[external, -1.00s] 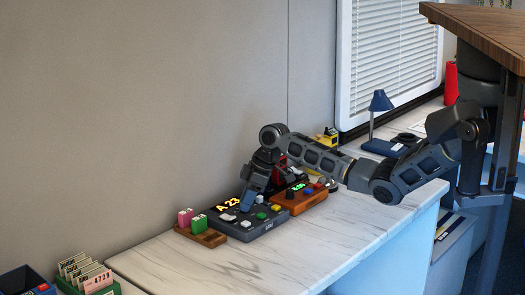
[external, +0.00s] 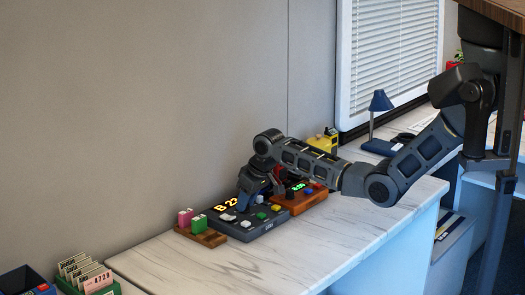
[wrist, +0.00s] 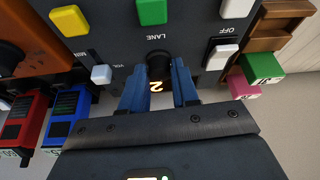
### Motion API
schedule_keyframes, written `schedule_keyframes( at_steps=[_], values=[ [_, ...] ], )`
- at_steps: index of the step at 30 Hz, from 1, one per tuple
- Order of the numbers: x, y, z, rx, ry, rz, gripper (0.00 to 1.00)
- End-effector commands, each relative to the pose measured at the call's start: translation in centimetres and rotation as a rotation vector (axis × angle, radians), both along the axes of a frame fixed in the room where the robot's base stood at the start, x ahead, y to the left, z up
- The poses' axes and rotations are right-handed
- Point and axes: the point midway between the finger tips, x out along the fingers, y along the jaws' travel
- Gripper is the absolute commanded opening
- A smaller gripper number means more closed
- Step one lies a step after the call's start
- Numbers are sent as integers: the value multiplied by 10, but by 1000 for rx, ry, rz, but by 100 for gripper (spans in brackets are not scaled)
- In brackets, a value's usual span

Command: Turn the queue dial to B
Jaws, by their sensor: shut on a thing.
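The dark queue console (external: 268,226) lies on the marble counter, with a lit display (external: 228,203) that reads B and a number that looks like 23. My gripper (external: 251,195) reaches down over the console. In the wrist view, the blue fingers of my gripper (wrist: 159,72) are closed on the round black queue dial (wrist: 159,62), one finger on each side. The word LANE is printed beside the dial. The fingers hide part of the dial, and only one digit of the display shows between them. In the external view my gripper hides the dial.
An orange-brown device (external: 308,202) with a green display stands right of the console. A wooden holder (external: 208,239) with pink and green blocks stands left. A green card box (external: 84,274) is farther left. The wall is close behind; the counter's front is clear.

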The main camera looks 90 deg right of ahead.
Motion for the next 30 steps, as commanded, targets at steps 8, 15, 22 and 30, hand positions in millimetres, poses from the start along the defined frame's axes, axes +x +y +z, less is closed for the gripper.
schedule_keyframes(
  at_steps=[8, 15, 22, 30],
  values=[
    [1, 1, 0, 1, 0, -83, 0],
    [0, 0, 0, 0, 1, -98, 0],
    [0, 0, 0, 0, 1, -98, 0],
    [0, 0, 0, 0, 0, -96, 53]
  ],
)
